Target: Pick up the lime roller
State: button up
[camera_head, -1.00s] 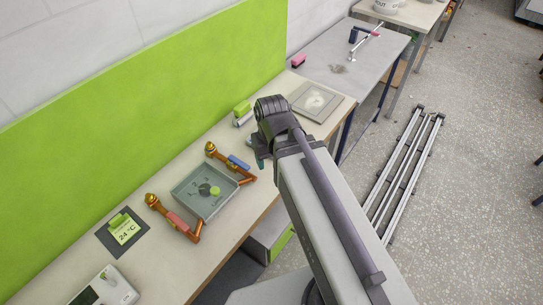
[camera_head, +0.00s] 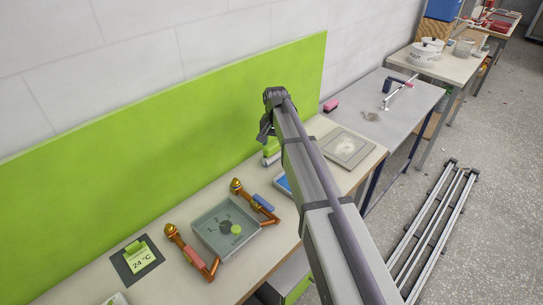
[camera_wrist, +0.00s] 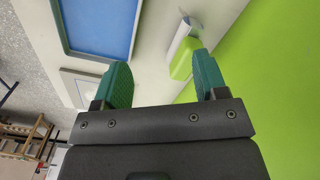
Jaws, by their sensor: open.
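The lime roller (camera_head: 271,150) lies on the long bench close to the green back panel, with a lime part and a pale grey cylinder beside it. In the wrist view the roller (camera_wrist: 182,60) shows beyond the fingertips, nearer the right finger, whose tip is close to its lime part in the picture. My gripper (camera_wrist: 160,72) has its two green fingers wide apart with nothing between them. In the head view my gripper (camera_head: 266,130) is small and dark at the arm's end, above the roller; its fingers are hard to make out there.
A blue-bottomed tray (camera_wrist: 100,25) lies beside the roller; my arm partly hides this tray (camera_head: 282,184) in the head view. A framed grey plate (camera_head: 345,147) lies to the right. A grey tray (camera_head: 224,230) stands between orange arm-like fixtures. The green panel (camera_head: 160,165) bounds the bench behind.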

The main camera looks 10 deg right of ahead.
aim_at(272, 145)
jog(key=w+m, duration=0.1)
jog(key=w, duration=0.3)
jog(key=w+m, duration=0.1)
jog(key=w, duration=0.3)
jog(key=shift+m, duration=0.4)
jog(key=shift+w+m, duration=0.1)
jog(key=shift+m, duration=0.7)
jog(key=shift+s+r+m, duration=0.1)
jog(key=shift+s+m, duration=0.3)
jog(key=shift+m, duration=0.2)
notch_tip(272, 145, down, 11)
jog(key=b, duration=1.1)
jog(key=shift+d, duration=0.1)
jog(key=c, duration=1.1)
notch_tip(272, 145, up, 10)
jog(key=p, duration=1)
jog(key=shift+r+p, duration=0.25)
jog(key=shift+p, duration=0.1)
jog(key=shift+f, duration=0.2)
